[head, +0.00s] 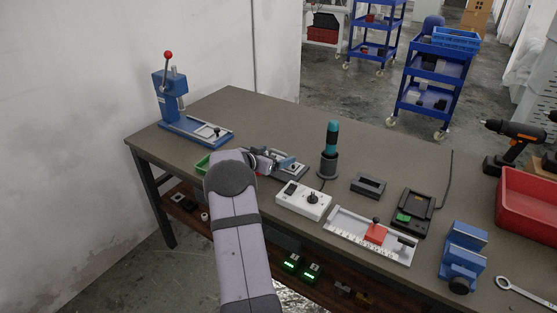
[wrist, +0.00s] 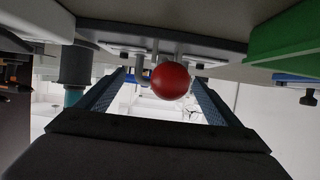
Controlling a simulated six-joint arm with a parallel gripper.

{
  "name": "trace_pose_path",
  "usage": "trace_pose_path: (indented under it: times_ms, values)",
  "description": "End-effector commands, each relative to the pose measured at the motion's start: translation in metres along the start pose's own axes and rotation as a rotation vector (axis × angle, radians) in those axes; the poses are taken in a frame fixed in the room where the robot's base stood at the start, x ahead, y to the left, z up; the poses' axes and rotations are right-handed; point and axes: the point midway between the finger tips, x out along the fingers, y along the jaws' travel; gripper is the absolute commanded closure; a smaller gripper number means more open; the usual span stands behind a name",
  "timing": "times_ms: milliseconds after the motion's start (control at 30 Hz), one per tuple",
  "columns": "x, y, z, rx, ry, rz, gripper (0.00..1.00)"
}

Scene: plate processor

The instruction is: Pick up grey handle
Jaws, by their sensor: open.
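My gripper (wrist: 158,78) is open in the wrist view, with one finger on each side of the picture's middle. A red ball knob (wrist: 171,80) shows between the fingers, apparently without touching either. A bent grey rod (wrist: 140,68), possibly the grey handle, shows just left of the knob at the fixture. In the head view my gripper (head: 256,161) is at the small fixture (head: 290,172), partly hidden by my arm. Contact with the handle cannot be made out.
A green tray (head: 203,164) lies left of my arm, also in the wrist view (wrist: 285,38). A teal-handled tool (head: 332,138) stands in a dark holder to the right. A blue press (head: 170,92) stands at the back left. A white box (head: 302,200) sits in front.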

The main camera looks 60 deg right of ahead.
Motion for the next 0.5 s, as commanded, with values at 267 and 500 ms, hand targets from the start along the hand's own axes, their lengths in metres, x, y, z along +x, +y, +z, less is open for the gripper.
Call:
trace_pose_path:
  times_ms: [267, 500]
  values:
    - [-0.0004, -0.0001, -0.0003, 0.0, 0.0, 0.0, 0.63]
    - [-0.0009, -0.0003, -0.0021, 0.001, 0.003, 0.0, 0.64]
